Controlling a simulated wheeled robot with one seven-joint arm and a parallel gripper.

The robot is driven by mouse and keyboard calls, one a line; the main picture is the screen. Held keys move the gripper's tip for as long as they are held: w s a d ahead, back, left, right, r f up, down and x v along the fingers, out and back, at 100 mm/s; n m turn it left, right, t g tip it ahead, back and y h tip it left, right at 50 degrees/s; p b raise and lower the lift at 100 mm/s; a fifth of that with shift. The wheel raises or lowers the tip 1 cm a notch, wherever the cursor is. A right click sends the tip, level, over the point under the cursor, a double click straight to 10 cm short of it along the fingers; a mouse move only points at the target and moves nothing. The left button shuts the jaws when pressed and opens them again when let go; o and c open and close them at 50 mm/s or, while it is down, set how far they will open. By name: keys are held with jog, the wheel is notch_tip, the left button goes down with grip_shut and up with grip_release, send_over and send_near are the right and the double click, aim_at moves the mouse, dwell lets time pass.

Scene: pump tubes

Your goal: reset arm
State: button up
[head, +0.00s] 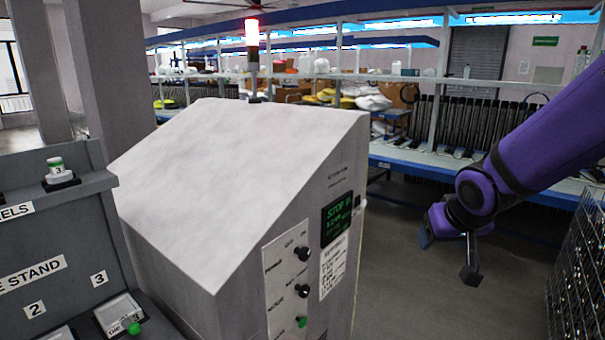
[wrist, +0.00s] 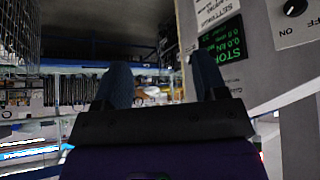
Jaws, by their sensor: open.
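My gripper (head: 447,252) hangs at the end of my purple arm (head: 545,135) on the right of the head view. It is in the air over the floor, to the right of the grey machine (head: 225,150) and apart from it. In the wrist view, my gripper (wrist: 162,82) shows its two dark blue fingers spread apart with nothing between them. The machine's side, with its green-lit display (wrist: 222,42) and a black knob (wrist: 294,7), fills the right of that view.
A dark grey stand (head: 60,235) with numbered places and a white-and-green vial (head: 56,166) is at the left. A wire-mesh rack (head: 580,265) stands at the right edge. Shelving with a blue-edged bench (head: 400,163) runs behind. The floor (head: 430,300) below my gripper is clear.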

jog(key=s+d+r, duration=0.1)
jog(key=s+r, duration=0.5)
jog(key=s, duration=0.4)
jog(key=s+d+r+g, duration=0.1)
jog(key=s+d+r, duration=0.1)
jog(key=s+r, duration=0.4)
jog(key=s, duration=0.4)
jog(key=shift+d, duration=0.25)
jog(key=shift+o, duration=0.4)
dwell(0.4)
